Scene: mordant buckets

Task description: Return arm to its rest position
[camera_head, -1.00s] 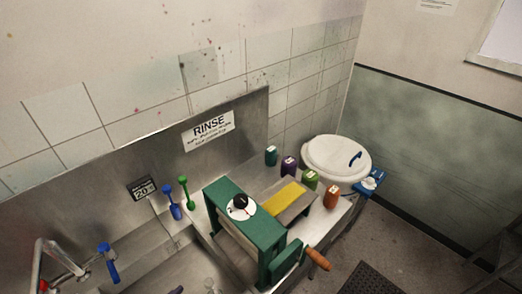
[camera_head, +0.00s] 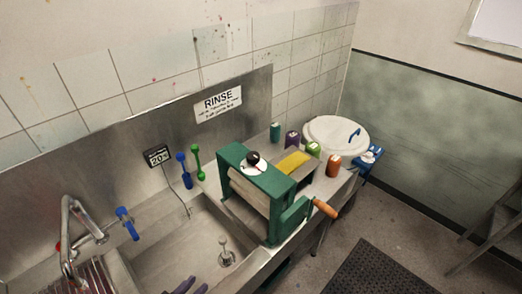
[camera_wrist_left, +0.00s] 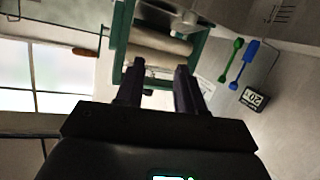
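My left gripper (camera_head: 196,284) shows at the bottom edge of the head view, as two dark purple fingertips over the sink. In the left wrist view my left gripper (camera_wrist_left: 160,67) has its two fingers apart with nothing between them, pointing toward the green-framed roller press (camera_wrist_left: 160,55). In the head view the press (camera_head: 262,190) stands on the counter right of the sink, well apart from the fingertips. Most of the left arm is outside the head view. My right gripper is in neither view.
The sink (camera_head: 165,255) has a tap (camera_head: 72,225) and a wire rack at left. The press has a wooden crank handle (camera_head: 325,208). Several small coloured containers and a white lidded bucket (camera_head: 335,136) stand behind it. Blue (camera_head: 185,172) and green brushes hang on the splashback.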

